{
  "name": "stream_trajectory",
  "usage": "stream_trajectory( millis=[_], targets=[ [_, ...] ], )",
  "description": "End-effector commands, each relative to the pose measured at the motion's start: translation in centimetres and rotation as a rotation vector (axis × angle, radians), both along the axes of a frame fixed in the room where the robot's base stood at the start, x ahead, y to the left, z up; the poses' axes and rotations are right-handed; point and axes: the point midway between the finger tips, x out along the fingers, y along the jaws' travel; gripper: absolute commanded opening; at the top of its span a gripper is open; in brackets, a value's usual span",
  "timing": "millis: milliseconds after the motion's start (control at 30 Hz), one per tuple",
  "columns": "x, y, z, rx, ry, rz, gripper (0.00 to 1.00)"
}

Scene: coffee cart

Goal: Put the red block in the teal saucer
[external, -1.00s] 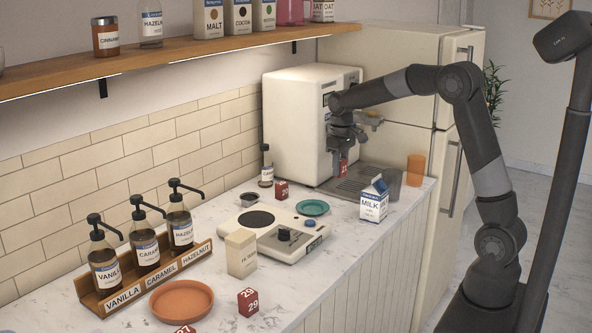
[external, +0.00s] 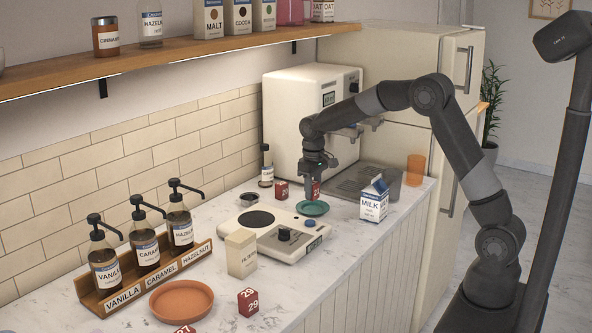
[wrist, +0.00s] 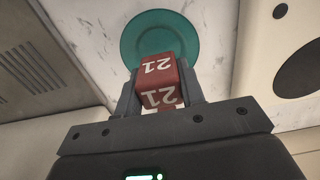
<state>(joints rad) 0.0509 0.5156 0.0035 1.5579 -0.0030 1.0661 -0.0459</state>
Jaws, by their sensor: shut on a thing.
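A red block marked 21 (wrist: 160,82) is held between the two fingers of my gripper (wrist: 161,98). In the external view my gripper (external: 311,184) points down with the block (external: 315,188) in it, just above the teal saucer (external: 313,208). In the wrist view the teal saucer (wrist: 150,28) lies beyond the block, and the block overlaps its near edge. The saucer looks empty where it shows. I cannot tell the exact gap between block and saucer.
Another red block (external: 281,189) stands behind the saucer, and one (external: 248,302) stands at the front. A milk carton (external: 374,204) is right of the saucer. A scale (external: 270,232) is left of it. The coffee machine (external: 290,115) stands behind, with its drip tray (external: 352,182) to the right.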

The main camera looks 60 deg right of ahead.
Motion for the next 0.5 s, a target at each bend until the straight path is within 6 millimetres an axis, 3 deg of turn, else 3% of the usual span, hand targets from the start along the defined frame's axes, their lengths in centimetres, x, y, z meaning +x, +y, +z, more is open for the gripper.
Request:
stream_trajectory(
  millis=[233,500],
  targets=[
    [-0.1,0.0,-3.4,0.000,0.003,0.000,0.13],
    [-0.1,0.0,-3.7,0.000,0.001,0.000,0.13]
  ],
)
